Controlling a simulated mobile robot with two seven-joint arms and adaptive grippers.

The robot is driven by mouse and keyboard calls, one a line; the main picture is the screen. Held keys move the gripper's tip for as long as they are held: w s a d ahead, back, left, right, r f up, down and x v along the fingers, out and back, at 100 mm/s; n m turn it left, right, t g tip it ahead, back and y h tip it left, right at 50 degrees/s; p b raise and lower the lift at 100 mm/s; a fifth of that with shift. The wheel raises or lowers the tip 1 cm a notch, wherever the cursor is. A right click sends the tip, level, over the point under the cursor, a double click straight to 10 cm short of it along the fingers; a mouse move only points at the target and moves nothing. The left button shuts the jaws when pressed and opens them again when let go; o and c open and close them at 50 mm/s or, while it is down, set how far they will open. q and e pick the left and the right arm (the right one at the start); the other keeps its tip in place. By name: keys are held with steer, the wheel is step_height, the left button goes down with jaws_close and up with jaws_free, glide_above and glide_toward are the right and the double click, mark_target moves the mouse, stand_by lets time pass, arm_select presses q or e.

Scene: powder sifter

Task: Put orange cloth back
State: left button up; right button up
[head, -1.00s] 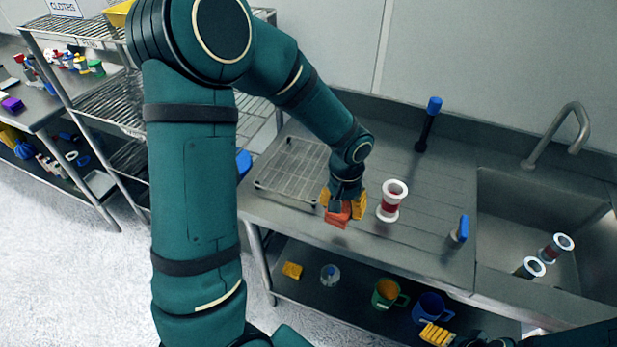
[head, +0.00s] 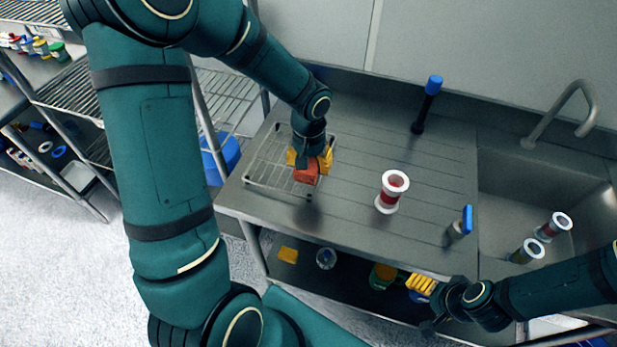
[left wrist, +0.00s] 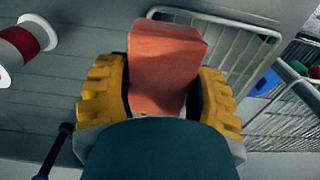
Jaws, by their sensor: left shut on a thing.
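The orange cloth (head: 307,172), a folded block, is gripped between the yellow fingers of my left gripper (head: 312,158). The left gripper is shut on it, above the wire rack (head: 268,183) at the left of the steel counter. In the left wrist view the cloth (left wrist: 166,65) stands out between both fingers (left wrist: 165,100), with the white wire rack (left wrist: 236,50) behind and to its right. I cannot tell whether the cloth touches the rack. My right gripper (head: 422,285) is low at the counter's front edge; its yellow ribbed finger shows, but its opening is unclear.
A red-and-white spool-shaped sifter (head: 391,191) stands right of the rack. A blue-topped black tool (head: 427,104) and a blue-handled brush (head: 461,222) are on the counter. The sink (head: 545,195) holds two similar pieces. Wire shelving (head: 225,100) stands at left.

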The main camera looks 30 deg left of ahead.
arm_select(q)
steer(key=shift+w+f+b, duration=0.1)
steer(key=shift+f+b, duration=0.25)
steer(key=shift+f, duration=2.75)
steer(key=shift+f, duration=0.1)
steer(key=o, duration=1)
steer(key=shift+o, duration=0.2)
